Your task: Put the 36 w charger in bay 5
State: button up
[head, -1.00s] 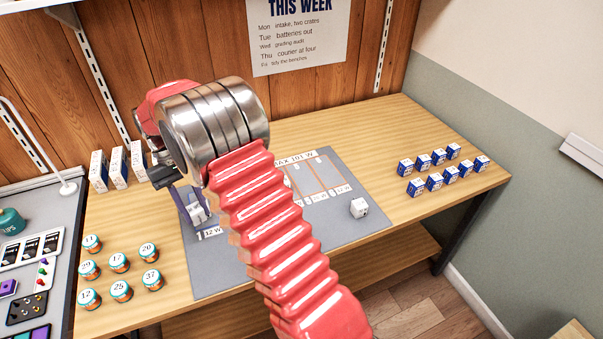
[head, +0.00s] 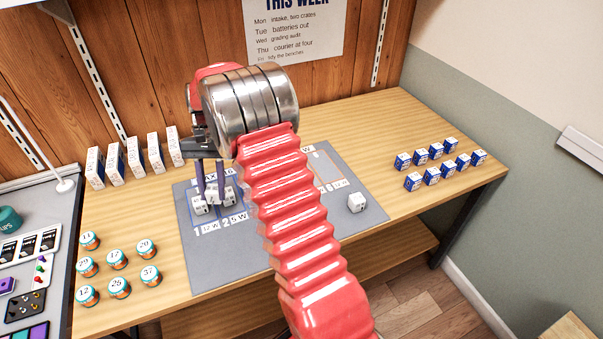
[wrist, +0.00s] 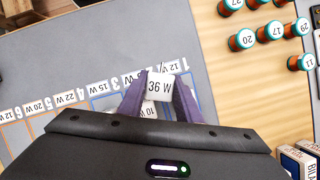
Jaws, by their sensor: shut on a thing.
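My gripper (wrist: 159,90), with purple fingers, is shut on a white cube charger marked 36 W (wrist: 158,84). In the head view the gripper (head: 209,182) is over the left part of the grey mat (head: 240,262), among small white chargers near bays 1 and 2. Another white charger (wrist: 148,108) shows just below the held one in the wrist view, partly hidden. Numbered bay labels run along the mat; bay 5 (wrist: 42,104) has a 20 W label and lies left of the gripper in the wrist view. My arm hides the middle bays in the head view.
A lone white cube (head: 356,202) sits on the mat's right. Several orange-and-teal jars (head: 117,259) stand at left, white boxes (head: 135,157) behind them, and small blue-and-white boxes (head: 436,151) at right.

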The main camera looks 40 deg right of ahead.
jog(key=d+m+t, duration=0.2)
jog(key=d+m, duration=0.3)
jog(key=d+m+t, duration=0.2)
jog(key=d+m, duration=0.3)
jog(key=m, duration=0.1)
jog(key=d+m+t+y, duration=0.1)
jog(key=d+m+t, duration=0.1)
jog(key=d+m, duration=0.3)
jog(key=shift+w+d+r, duration=0.1)
jog(key=shift+w+r, duration=0.05)
jog(key=shift+r, duration=0.05)
jog(key=s+d+r+m+t+h, duration=0.1)
jog(key=s+d+m+h, duration=0.1)
jog(key=d+m, duration=0.5)
jog(key=s+d+r+m+t+h, duration=0.1)
jog(key=s+d+m+h, duration=0.1)
jog(key=d+m, duration=0.6)
jog(key=shift+s+h, duration=0.15)
jog(key=shift+h, duration=0.55)
jog(key=shift+d+f, duration=0.1)
jog(key=shift+f, duration=3.05)
jog(key=shift+f, duration=1.85)
